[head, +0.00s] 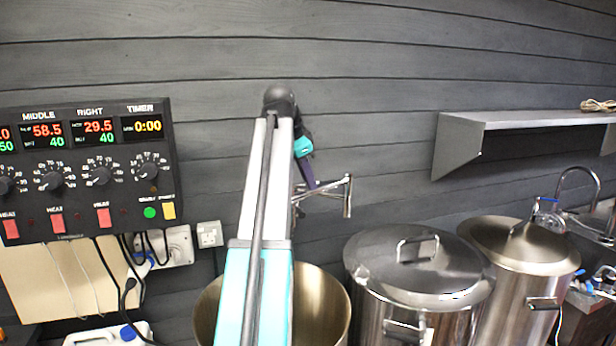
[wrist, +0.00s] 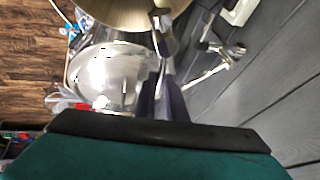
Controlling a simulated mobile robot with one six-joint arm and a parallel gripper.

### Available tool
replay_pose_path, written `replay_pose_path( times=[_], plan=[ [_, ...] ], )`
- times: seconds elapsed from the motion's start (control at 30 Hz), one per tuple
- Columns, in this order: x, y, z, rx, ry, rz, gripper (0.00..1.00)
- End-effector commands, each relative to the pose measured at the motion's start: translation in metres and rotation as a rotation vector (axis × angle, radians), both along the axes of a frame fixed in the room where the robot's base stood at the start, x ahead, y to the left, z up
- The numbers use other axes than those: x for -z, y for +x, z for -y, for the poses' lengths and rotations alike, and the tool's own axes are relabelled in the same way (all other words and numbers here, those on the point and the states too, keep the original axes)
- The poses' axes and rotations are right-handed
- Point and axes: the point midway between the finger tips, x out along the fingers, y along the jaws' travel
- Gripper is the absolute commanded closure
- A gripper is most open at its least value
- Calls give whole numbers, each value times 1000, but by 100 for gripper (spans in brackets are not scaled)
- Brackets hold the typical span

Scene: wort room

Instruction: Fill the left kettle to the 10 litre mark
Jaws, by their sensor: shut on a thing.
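The left kettle (head: 325,300) is the open, lidless steel pot behind my arm. Its tan inner wall shows, but its water level and litre marks cannot be made out. It is also at the top of the wrist view (wrist: 110,12). A metal wall tap (head: 347,196) with a crossbar stands above and behind this kettle. My gripper (head: 311,186), with dark purple fingers, is at the tap's left part. In the wrist view its fingers (wrist: 163,62) are shut on a small metal part, seemingly of the tap. I see no clear water stream.
Two lidded kettles, the middle (head: 415,270) and the right (head: 520,255), stand to the right. A control panel (head: 85,170) hangs at left, reading 58.5 middle and 29.5 right. A shelf (head: 520,120) juts from the wall. A white canister (head: 105,335) stands low left.

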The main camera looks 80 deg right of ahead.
Motion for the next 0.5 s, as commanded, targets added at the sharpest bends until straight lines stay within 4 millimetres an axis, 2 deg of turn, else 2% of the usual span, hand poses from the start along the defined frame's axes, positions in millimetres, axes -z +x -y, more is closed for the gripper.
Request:
replay_pose_path(
  times=[0.5],
  plan=[
    [1, -5, -21, 393, 8, 4, 100]
  ],
)
